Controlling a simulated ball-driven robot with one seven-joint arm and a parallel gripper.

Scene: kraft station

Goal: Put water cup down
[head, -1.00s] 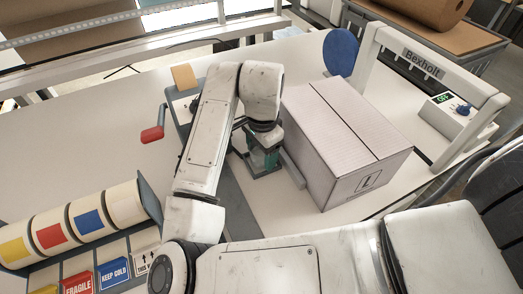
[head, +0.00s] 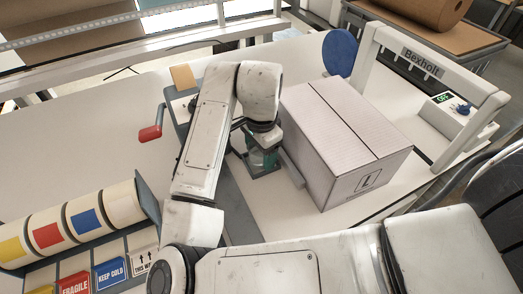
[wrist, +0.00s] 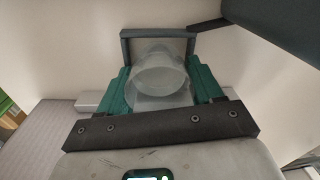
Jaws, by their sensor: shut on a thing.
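My gripper (head: 263,158) is shut on the water cup, low over the white bench, just left of the cardboard box. In the wrist view the translucent, pale cup (wrist: 158,78) sits between the green finger pads (wrist: 160,92). A dark grey square frame (wrist: 158,33) surrounds the far side of the cup. The frame's grey edge (head: 266,174) also shows under the fingers in the head view. Whether the cup's base touches the surface is hidden.
A closed cardboard box (head: 345,140) stands close on the right, with a grey bar (head: 292,168) beside it. A red-handled device (head: 150,133) is behind left. Tape rolls (head: 85,222) and label stacks (head: 110,272) are at left front. The sealing arch (head: 425,65) is at right.

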